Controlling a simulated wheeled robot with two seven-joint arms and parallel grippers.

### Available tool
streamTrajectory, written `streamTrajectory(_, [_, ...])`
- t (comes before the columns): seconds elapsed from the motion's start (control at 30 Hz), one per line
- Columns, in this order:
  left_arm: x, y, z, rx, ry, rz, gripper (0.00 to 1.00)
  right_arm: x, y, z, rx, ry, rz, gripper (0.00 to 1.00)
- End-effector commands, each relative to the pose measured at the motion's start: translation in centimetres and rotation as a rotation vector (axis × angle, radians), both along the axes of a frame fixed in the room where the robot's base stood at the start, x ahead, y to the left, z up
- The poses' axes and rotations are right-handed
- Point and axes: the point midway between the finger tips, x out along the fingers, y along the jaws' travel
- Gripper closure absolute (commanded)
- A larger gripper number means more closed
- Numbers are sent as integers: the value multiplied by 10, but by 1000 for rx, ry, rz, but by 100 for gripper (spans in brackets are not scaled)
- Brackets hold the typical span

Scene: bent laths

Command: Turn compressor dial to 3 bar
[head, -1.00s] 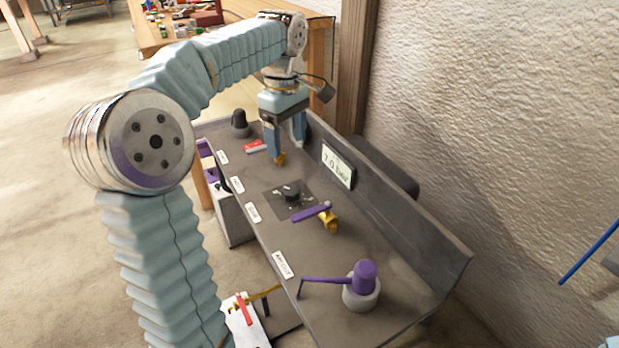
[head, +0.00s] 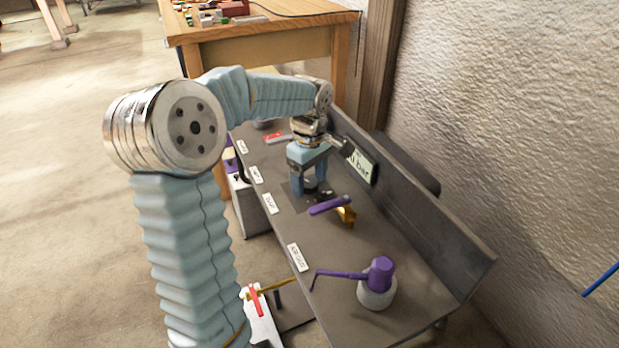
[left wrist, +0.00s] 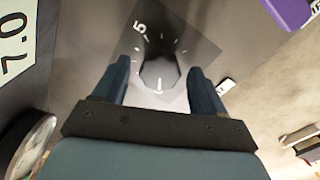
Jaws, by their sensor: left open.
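The compressor dial (left wrist: 160,72) is a dark faceted knob on a dark square plate (left wrist: 192,40) with white scale marks, one reading 5. In the head view its plate (head: 293,195) is partly hidden by my gripper. My left gripper (head: 311,190) is open above the dial. In the left wrist view its two blue fingers (left wrist: 160,78) stand on either side of the knob, and I cannot tell whether they touch it. The display (head: 360,163) is partly covered in the head view; in the left wrist view it shows 7.0 (left wrist: 14,45). My right gripper is not in view.
A purple lever on a brass valve (head: 330,205) sits close in front of the dial. A purple-topped grey fitting with a thin arm (head: 377,283) stands nearer on the panel. A raised back wall (head: 410,210) runs along the panel's right side. White labels (head: 298,257) line the left edge.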

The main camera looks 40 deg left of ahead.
Motion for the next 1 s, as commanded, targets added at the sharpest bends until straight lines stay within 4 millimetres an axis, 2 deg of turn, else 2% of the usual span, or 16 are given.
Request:
streamTrajectory(0.2, [0,0,0,0,0,0,30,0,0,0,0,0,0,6])
streamTrajectory(0.57, [0,0,0,0,1,0,84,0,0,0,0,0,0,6])
streamTrajectory(0.8, [0,0,0,0,1,-20,84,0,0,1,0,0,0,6])
streamTrajectory(1.0, [0,0,1,0,0,-106,84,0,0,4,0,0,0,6])
